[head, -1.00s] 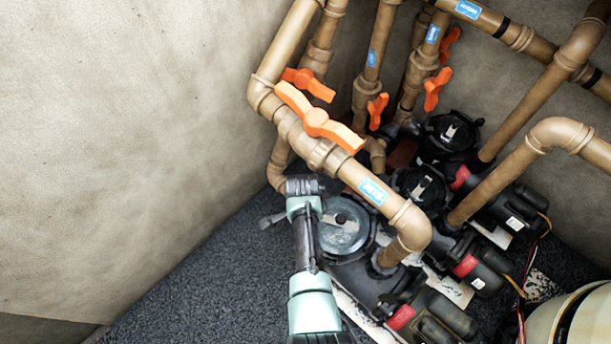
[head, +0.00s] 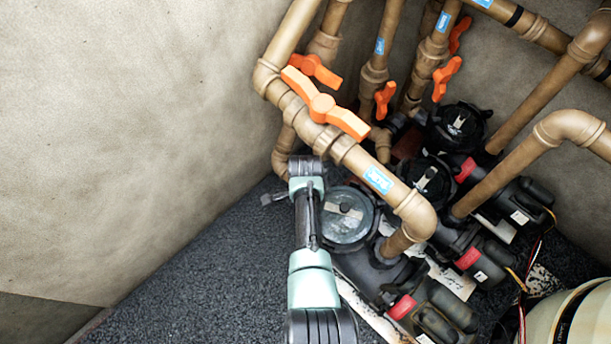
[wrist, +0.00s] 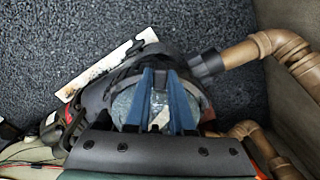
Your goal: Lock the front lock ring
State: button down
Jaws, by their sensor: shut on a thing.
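The front pump has a round grey lid (head: 347,215) with a dark lock ring (head: 373,232) around it, right of my arm in the head view. The lid also shows behind my fingers in the wrist view, with the black ring (wrist: 128,75) around it. My gripper (wrist: 159,72) has its two blue fingers close together at the ring's edge. It is shut on the lock ring; the exact contact is hard to see. In the head view my wrist covers the ring's left side and the fingertips are hidden. A small grey piece sticks out left of the wrist.
A tan pipe with orange valve handles (head: 322,106) runs just above and right of my wrist. Two more pumps (head: 432,182) stand behind at the right. A bare wall (head: 130,130) is at the left. Dark gravel floor (head: 220,270) is free at lower left.

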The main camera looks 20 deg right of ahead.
jog(key=c, duration=0.8)
grip_release()
jog(key=shift+w+d, duration=0.1)
jog(key=shift+r, duration=0.15)
notch_tip(320, 180, up, 7)
jog(key=p, duration=0.4)
jog(key=shift+r+p, duration=0.15)
jog(key=shift+p, duration=0.25)
